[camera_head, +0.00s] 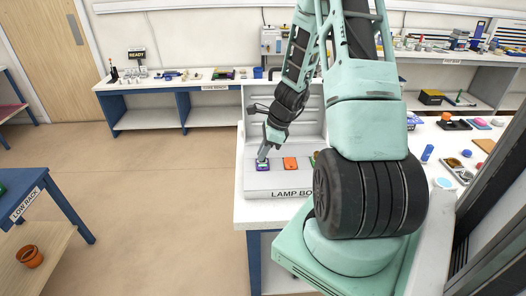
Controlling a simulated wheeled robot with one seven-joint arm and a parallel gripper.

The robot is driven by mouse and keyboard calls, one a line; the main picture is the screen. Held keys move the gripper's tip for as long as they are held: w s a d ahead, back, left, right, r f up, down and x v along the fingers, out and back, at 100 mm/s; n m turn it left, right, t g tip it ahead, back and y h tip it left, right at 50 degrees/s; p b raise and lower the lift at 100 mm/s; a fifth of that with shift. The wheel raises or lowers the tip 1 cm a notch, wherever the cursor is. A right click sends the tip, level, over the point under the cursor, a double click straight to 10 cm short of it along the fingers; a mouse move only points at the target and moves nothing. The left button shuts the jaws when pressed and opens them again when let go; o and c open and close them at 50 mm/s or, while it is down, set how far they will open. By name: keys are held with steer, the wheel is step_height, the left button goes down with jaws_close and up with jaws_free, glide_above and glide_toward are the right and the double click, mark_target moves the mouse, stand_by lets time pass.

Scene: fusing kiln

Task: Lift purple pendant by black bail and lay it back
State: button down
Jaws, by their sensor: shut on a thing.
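The purple pendant (263,168) is at the left end of the lamp box (268,181), with a lighter green patch showing on it. My gripper (262,158) points down at the pendant's far edge and is shut on its black bail. The bail itself is too small and too covered by the fingers to make out. I cannot tell whether the pendant touches the box or is slightly raised.
An orange pendant (290,163) lies right of the purple one, and a green piece (313,158) is partly hidden behind my arm. The lamp box's ribbed back panel (312,122) rises behind them. Small items, including a blue cylinder (427,153), stand on the right.

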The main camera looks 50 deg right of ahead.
steer(key=c, duration=1.3)
jaws_free()
steer(key=shift+c, duration=0.2)
steer(key=v, duration=1.7)
steer(key=shift+r, duration=0.2)
